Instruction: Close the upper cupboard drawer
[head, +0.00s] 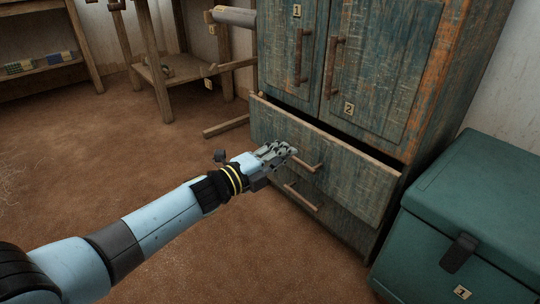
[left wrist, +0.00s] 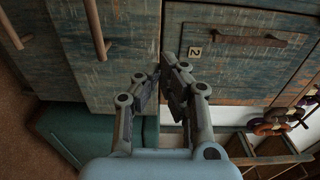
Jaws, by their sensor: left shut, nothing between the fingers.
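The worn blue-green cupboard (head: 385,75) stands at the right of the head view. Its upper drawer (head: 340,165) is pulled out, with a dark gap behind the top of its front. The drawer's bar handle (head: 308,166) is just right of my left gripper (head: 290,151). That gripper is shut and empty, at the drawer front; I cannot tell if it touches. In the left wrist view the gripper (left wrist: 163,70) lies over the edge of the drawer front (left wrist: 125,65), with the drawer handle (left wrist: 96,30) to its left. My right gripper is not in view.
Below is a lower drawer with its handle (head: 301,197). Above are cupboard doors with handles (head: 335,66). A teal chest (head: 470,205) stands close at the right. A wooden frame (head: 155,70) stands at the back left. The brown floor (head: 100,155) at left is clear.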

